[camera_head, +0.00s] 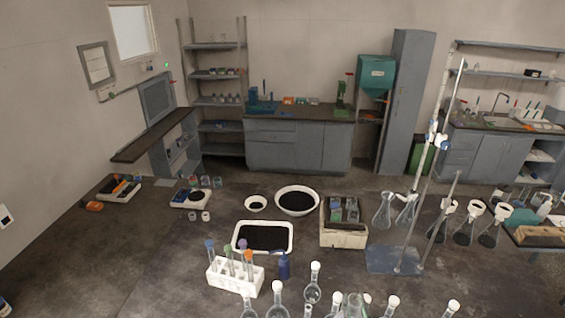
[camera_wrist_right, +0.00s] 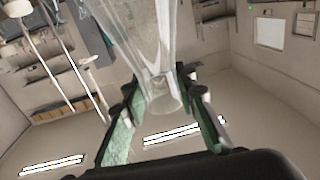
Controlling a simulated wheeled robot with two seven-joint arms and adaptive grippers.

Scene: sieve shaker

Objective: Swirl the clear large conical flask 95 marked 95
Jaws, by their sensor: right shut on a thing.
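In the right wrist view, a clear glass conical flask (camera_wrist_right: 140,38) reaches from the top edge down between the fingers of my right gripper (camera_wrist_right: 161,84). The gripper is shut on its narrow neck, with a green-lined finger on each side. The open rim shows nearest the camera, and the wide body is cut off by the frame. No marking 95 is legible. In the head view, I cannot clearly make out my right gripper; a clear glass vessel (camera_head: 355,304) shows at the bottom edge, partly cut off. My left gripper is not in view.
Several stoppered flasks (camera_head: 315,283) stand along the near edge. A white tube rack (camera_head: 222,276), a blue bottle (camera_head: 284,267), a white tray (camera_head: 291,240) and a tall rod stand (camera_head: 392,260) occupy the table. Two clear conical flasks (camera_head: 383,215) stand by the rods.

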